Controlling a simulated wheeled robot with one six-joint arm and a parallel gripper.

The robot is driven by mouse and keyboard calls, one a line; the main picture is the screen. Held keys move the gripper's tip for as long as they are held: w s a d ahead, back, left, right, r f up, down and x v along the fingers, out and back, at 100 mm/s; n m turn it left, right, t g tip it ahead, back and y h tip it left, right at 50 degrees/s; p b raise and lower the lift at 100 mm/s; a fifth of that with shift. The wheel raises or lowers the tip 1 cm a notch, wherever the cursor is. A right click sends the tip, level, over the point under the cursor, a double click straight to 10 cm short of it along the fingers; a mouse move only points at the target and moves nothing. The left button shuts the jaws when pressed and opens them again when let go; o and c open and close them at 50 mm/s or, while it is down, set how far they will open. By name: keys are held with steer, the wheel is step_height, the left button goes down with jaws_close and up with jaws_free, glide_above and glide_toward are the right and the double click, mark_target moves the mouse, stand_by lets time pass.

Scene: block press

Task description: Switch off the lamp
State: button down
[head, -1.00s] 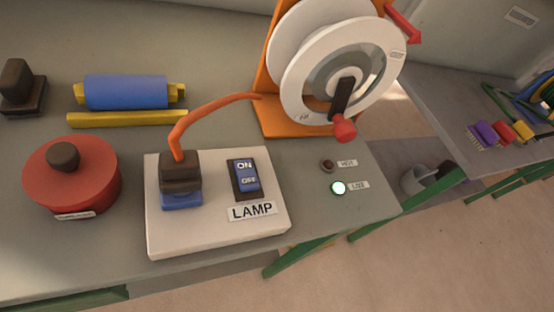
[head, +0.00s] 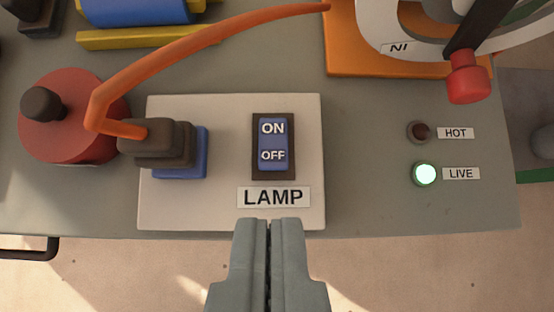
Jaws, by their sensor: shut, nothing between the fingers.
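The lamp switch (head: 273,145) is a blue rocker in a dark frame, marked ON at its far end and OFF at its near end. It sits on a white panel (head: 220,212) above a label reading LAMP (head: 274,197). I cannot tell for sure which end of the rocker is pressed in. My gripper (head: 269,222) is shut and empty. Its fingertips show just below the LAMP label, at the panel's near edge in the picture, in line with the switch. The lamp itself is not clearly in view.
A dark plug (head: 158,140) with an orange cable (head: 190,45) sits on a blue socket (head: 182,167) left of the switch. At right, the LIVE light (head: 425,174) glows and the HOT light (head: 419,131) is dark. A red knob (head: 468,84) hangs nearby.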

glide_above(271, 151)
steer(key=s, duration=0.2)
step_height(271, 151, down, 7)
steer(key=shift+w+f, duration=0.15)
steer(key=shift+f, duration=0.05)
step_height(271, 151, down, 3)
steer(key=shift+f, duration=0.75)
steer(key=shift+s+f, duration=0.2)
steer(key=shift+f, duration=0.2)
steer(key=shift+r, duration=0.1)
steer(key=shift+r, duration=0.8)
